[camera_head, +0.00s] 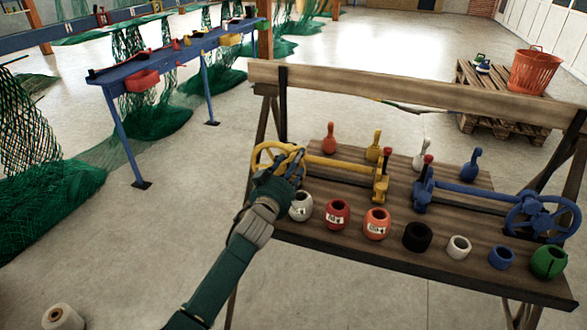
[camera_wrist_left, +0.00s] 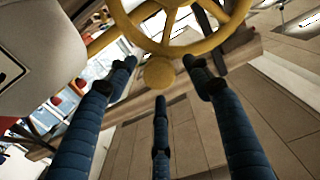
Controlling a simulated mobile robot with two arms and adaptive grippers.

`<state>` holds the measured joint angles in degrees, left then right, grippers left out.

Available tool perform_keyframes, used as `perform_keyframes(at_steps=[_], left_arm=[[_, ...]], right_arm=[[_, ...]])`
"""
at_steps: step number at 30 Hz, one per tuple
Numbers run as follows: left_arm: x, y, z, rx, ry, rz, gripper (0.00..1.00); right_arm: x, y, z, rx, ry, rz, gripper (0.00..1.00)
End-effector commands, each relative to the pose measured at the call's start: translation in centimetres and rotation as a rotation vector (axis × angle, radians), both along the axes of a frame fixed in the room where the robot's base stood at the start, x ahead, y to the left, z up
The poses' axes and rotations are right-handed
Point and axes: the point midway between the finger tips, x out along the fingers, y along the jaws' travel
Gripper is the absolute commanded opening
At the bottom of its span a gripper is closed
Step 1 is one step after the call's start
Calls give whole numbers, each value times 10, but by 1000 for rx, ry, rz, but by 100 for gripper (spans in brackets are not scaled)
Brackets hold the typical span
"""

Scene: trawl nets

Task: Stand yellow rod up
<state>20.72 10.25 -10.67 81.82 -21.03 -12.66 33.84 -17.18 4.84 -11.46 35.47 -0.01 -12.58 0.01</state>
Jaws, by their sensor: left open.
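The yellow rod (camera_head: 338,163) lies level across the back of the wooden bench. A yellow spoked wheel (camera_head: 268,152) is at its left end and a yellow bracket (camera_head: 381,186) with a red knob is at its right end. The wheel also shows large at the top of the left wrist view (camera_wrist_left: 236,22), with a round yellow hub (camera_wrist_left: 158,73) between my fingers. My left gripper (camera_head: 293,168) is at the wheel, its blue fingers open and spread around the hub. It partly hides the wheel and the rod's left end. My right gripper is out of view.
A blue rod (camera_head: 465,187) with a blue wheel (camera_head: 543,216) is on the bench's right. Several coloured rings, including a red one (camera_head: 338,213), line the front; bottle-shaped pieces stand behind. A white spool (camera_head: 62,317) is on the floor. Clear floor lies left of the bench.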

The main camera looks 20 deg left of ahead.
Motion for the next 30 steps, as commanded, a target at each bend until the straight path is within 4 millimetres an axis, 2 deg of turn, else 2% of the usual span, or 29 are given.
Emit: perform_keyframes(at_steps=[3,11,18,19,30], left_arm=[[5,0,0,0,0,0,51],[6,0,0,0,1,0,51],[6,0,0,0,0,0,3],[6,0,1,0,0,0,0],[6,-3,6,-41,-2,0,0]], right_arm=[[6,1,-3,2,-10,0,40],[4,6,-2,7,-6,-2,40],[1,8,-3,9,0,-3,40],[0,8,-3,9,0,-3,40],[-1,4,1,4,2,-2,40]])
